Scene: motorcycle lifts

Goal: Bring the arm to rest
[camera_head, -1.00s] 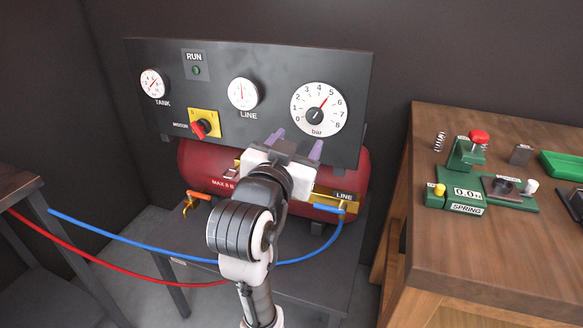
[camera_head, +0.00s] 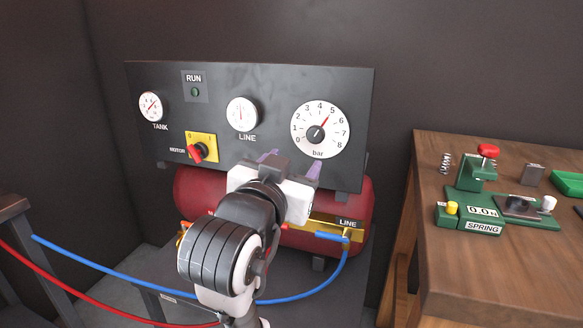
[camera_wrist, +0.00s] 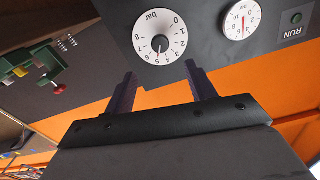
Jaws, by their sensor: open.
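My gripper (camera_head: 291,162) is in front of the lower part of the black gauge panel (camera_head: 270,85), over the red tank (camera_head: 200,192). In the wrist view its two purple fingers (camera_wrist: 158,84) are apart with nothing between them. The arm hides part of the tank and the fittings below the panel. In the wrist view the panel appears upside down beyond the fingertips, with the bar dial (camera_wrist: 160,35) just past them.
A blue hose (camera_head: 130,272) and a red hose (camera_head: 75,293) run low on the left. A yellow line fitting (camera_head: 340,231) is right of the arm. A wooden bench (camera_head: 480,260) with a green spring tester (camera_head: 485,207) stands at right.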

